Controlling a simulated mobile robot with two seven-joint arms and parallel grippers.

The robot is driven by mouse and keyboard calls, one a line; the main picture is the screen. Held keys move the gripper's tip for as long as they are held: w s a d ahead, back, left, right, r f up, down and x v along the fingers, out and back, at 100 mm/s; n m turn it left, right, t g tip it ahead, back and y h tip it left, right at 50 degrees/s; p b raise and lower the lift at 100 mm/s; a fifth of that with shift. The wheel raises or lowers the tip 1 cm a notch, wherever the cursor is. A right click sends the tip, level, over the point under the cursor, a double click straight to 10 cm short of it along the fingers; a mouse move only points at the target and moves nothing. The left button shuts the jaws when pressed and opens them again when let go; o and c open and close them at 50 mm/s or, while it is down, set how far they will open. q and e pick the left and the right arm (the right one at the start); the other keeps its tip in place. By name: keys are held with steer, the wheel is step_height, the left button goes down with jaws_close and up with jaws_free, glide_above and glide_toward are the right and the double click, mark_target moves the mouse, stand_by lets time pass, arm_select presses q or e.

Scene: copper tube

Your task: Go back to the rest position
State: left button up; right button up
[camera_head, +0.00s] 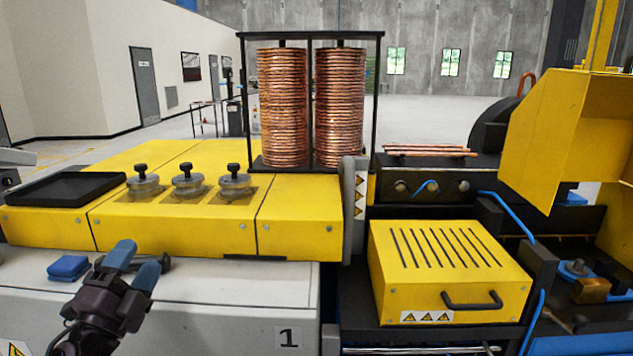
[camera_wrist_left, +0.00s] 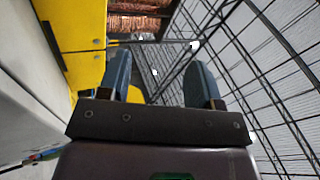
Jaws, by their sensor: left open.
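My left gripper (camera_head: 136,268) is at the lower left in the head view, in front of the yellow machine's front face. Its two blue-tipped fingers are apart with nothing between them. In the left wrist view the fingers of the gripper (camera_wrist_left: 163,85) stand wide apart, and the gap is empty. My right gripper does not show in either view.
The yellow machine (camera_head: 300,222) spans the middle, with copper coils (camera_head: 283,108) in a black frame on top. A black tray (camera_head: 62,189) and several black-knobbed pots (camera_head: 188,182) sit on it. A blue block (camera_head: 68,267) lies on the white ledge (camera_head: 225,280). A vented yellow box (camera_head: 445,265) stands right.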

arm_select(q)
steer(key=s+a+f+n+g+y, duration=0.2)
steer(key=s+f+n+g+y, duration=0.25)
steer(key=f+n, duration=0.35)
steer(key=s+a+f+n+g+y, duration=0.35)
steer(key=s+f+n+g, duration=0.2)
steer(key=f, duration=0.45)
steer(key=s+d+f+n+g+h, duration=0.25)
steer(key=s+f+g, duration=0.3)
steer(key=s, duration=0.45)
steer(key=s+d+f+n+g+h, duration=0.1)
steer(key=s+d+f+n+g, duration=0.25)
steer(key=s+f, duration=0.4)
steer(key=w+f+m+t, duration=0.1)
steer(key=w+f+t, duration=0.4)
steer(key=f+t, duration=0.2)
steer(key=shift+w+d+f+m+t, duration=0.2)
steer(key=shift+d+f+m+t, duration=0.15)
steer(key=shift+f, duration=0.3)
